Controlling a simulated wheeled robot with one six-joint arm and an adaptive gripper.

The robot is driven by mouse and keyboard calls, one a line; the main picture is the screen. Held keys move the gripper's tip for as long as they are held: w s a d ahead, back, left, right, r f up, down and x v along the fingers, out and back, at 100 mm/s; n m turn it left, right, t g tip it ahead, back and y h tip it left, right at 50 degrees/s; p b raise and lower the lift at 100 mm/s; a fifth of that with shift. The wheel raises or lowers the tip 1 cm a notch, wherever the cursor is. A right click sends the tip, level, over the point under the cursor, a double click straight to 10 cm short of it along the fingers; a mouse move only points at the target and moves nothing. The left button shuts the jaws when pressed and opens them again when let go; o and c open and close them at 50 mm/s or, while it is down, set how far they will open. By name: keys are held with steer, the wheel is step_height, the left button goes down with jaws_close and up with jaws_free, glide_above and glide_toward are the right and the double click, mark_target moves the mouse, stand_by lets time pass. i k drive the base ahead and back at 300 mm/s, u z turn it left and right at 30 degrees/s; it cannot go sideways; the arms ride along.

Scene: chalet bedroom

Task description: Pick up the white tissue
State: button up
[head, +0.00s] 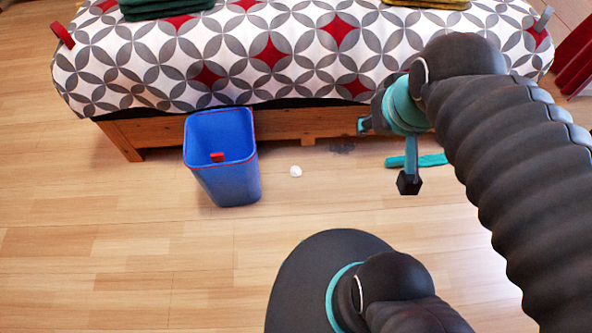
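The white tissue (296,171) is a small crumpled ball on the wooden floor, just right of the blue bin and in front of the bed. It is in full view, with nothing over it. My gripper (386,156) is to the right of the tissue in the picture, well apart from it. Its two fingers look spread, one by the bed frame in the picture and one with a black tip lower down. Nothing shows between them.
A blue bin (226,185) with a red item (217,157) inside stands left of the tissue. The bed (230,124) runs behind. A dark grey item (342,148) and a teal strip (432,160) lie near its edge. The floor at front left is clear.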

mark_target(295, 170)
steer(key=u, duration=4.2)
steer(key=k, duration=1.5)
steer(key=z, duration=1.35)
